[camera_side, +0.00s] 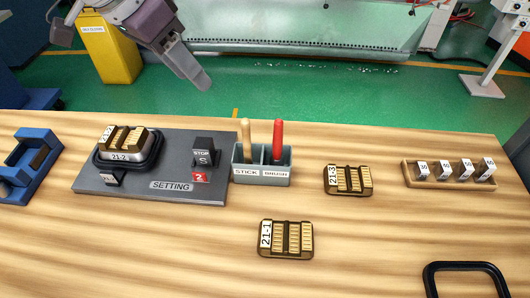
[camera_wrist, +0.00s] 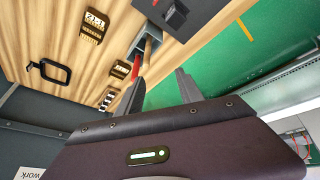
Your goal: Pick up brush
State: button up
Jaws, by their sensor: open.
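The brush shows as a red handle (camera_side: 278,139) standing upright in the right compartment, labelled BRUSH, of a grey holder (camera_side: 262,178). A tan wooden stick (camera_side: 246,138) stands in the left compartment, labelled STICK. The lower ends of both are hidden inside the holder. My gripper (camera_side: 204,84) is above and behind the table's far edge, up and left of the holder, apart from everything. In the wrist view my gripper (camera_wrist: 162,82) shows two separated fingers with nothing held. The red handle (camera_wrist: 126,101) and the holder (camera_wrist: 137,38) appear beyond the fingers.
A grey SETTING board (camera_side: 130,190) with a part in a black frame lies left of the holder. Part 21-3 (camera_side: 347,180) and part 21-1 (camera_side: 286,239) lie to the right and in front. A wooden rack (camera_side: 450,183) and a black frame (camera_side: 465,266) are farther right.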

aim_at(274, 133)
jog(key=d+f+m, duration=0.1)
jog(key=d+f, duration=0.2)
jog(key=d, duration=0.1)
jog(key=d+f+m, duration=0.1)
jog(key=d+f, duration=0.2)
jog(key=d, duration=0.1)
jog(key=d+f+m, duration=0.1)
jog(key=d+f, duration=0.2)
jog(key=d, duration=0.1)
jog(key=shift+w+d+f, duration=0.15)
jog(key=shift+d+f, duration=0.1)
jog(key=shift+f, duration=0.05)
jog(key=x, duration=0.8)
jog(key=shift+s+a, duration=0.2)
jog(key=shift+c, duration=0.4)
grip_shut()
